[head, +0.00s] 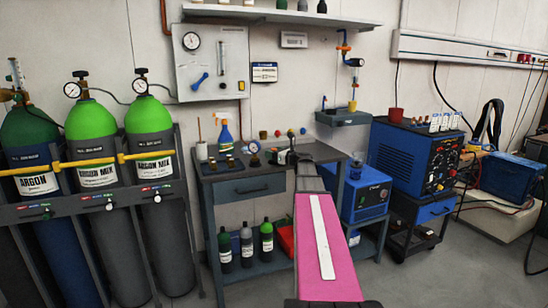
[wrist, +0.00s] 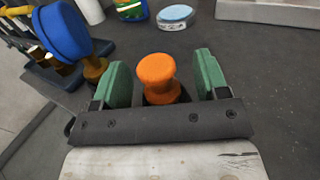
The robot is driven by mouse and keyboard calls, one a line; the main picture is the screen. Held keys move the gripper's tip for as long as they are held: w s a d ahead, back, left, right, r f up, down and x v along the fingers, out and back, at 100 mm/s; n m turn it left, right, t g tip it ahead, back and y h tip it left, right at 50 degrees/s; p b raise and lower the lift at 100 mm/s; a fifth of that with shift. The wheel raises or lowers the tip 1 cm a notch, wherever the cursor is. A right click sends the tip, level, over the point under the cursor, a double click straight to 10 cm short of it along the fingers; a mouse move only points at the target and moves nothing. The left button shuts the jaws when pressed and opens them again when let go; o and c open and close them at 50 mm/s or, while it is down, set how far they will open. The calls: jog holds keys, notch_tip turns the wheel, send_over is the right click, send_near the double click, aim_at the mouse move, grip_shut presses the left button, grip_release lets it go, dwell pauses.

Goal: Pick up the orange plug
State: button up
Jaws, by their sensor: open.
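The orange plug (wrist: 156,76) stands upright in the wrist view, with a round knob-like top and a narrower neck below. My gripper (wrist: 162,72) is open, with one green finger pad on each side of the plug. A gap shows between the plug and each pad, and the plug sits a little nearer the left pad. The plug's lower part is hidden behind the dark gripper body. In the head view my gripper (head: 291,157) is over the dark workbench (head: 240,184); I cannot make out the plug for certain there.
A blue-topped piece with a brass-coloured base (wrist: 62,30) stands close left of my gripper in the wrist view. A blue-and-white oval object (wrist: 175,17) and a green-and-blue bottle (wrist: 131,9) are beyond. The bench surface right of the gripper looks clear.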

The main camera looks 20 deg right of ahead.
jog(key=c, duration=1)
